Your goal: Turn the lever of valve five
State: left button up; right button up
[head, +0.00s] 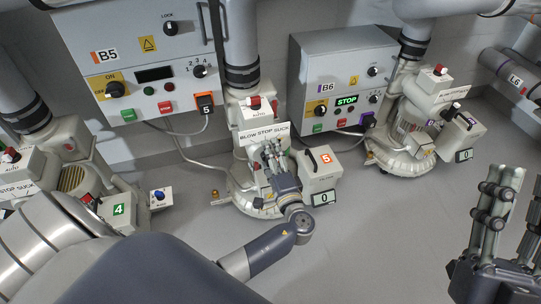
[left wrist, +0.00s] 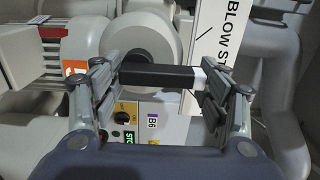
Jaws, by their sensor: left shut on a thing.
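Blower five (head: 246,186) stands at the middle of the head view, marked by an orange 5 label (head: 325,158) on a box with a "0" display (head: 324,198). Its sign (head: 264,135) reads BLOW STOP SUCK. My left gripper (head: 271,158) is at the valve just below this sign and hides the lever in the head view. In the left wrist view the black lever (left wrist: 158,77) runs from a round grey hub (left wrist: 150,42) between the fingers, and the left gripper (left wrist: 160,85) is shut on it. My right gripper (head: 507,215) is open and empty at the right edge, away from the blowers.
Control box B5 (head: 148,35) is on the wall at left, and box B6 (head: 340,62) is to its right with a green STOP display. Blower six (head: 405,140) is at back right. The box labelled 4 (head: 118,210) is at left. The floor (head: 400,235) is clear at front right.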

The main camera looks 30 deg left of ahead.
pick_arm(q)
jog(key=shift+w+r, duration=0.1)
jog(key=shift+r, duration=0.1)
jog(key=o, duration=1)
jog(key=shift+f, duration=0.15)
jog(key=shift+s+d, duration=0.15)
jog(key=shift+s, duration=0.05)
jog(key=v, duration=1.1)
jog(key=shift+s+d, duration=0.2)
jog(key=shift+w, duration=0.1)
